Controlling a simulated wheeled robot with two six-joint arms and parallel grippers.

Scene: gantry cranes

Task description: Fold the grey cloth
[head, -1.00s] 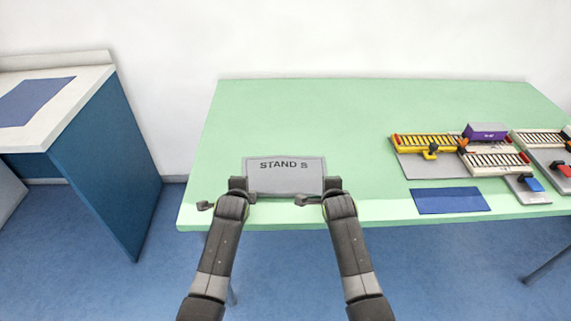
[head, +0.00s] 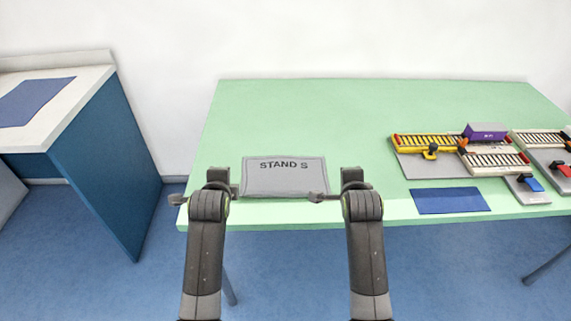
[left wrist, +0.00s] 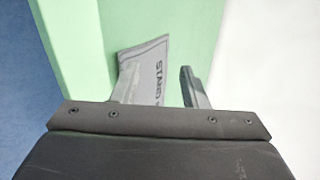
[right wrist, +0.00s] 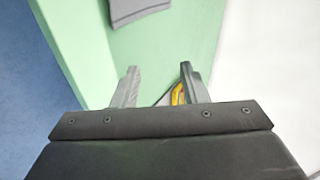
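The grey cloth (head: 284,180), marked "STAND S", lies flat on the green table near its front edge. My left gripper (head: 201,189) is at the cloth's left front corner, open and empty. In the left wrist view the cloth (left wrist: 145,62) shows beyond and between its spread fingers (left wrist: 158,88). My right gripper (head: 337,188) is at the right front corner, open and empty. In the right wrist view its fingers (right wrist: 158,82) are spread, with the cloth's edge (right wrist: 136,10) at the top. The front corners are partly hidden by my grippers in the head view.
A blue mat (head: 450,200) lies at the table's right front. Behind it are a yellow conveyor (head: 425,143), a purple box (head: 485,131) and other model parts. The green table (head: 310,115) is clear behind the cloth. A blue cabinet (head: 110,155) stands left across a gap.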

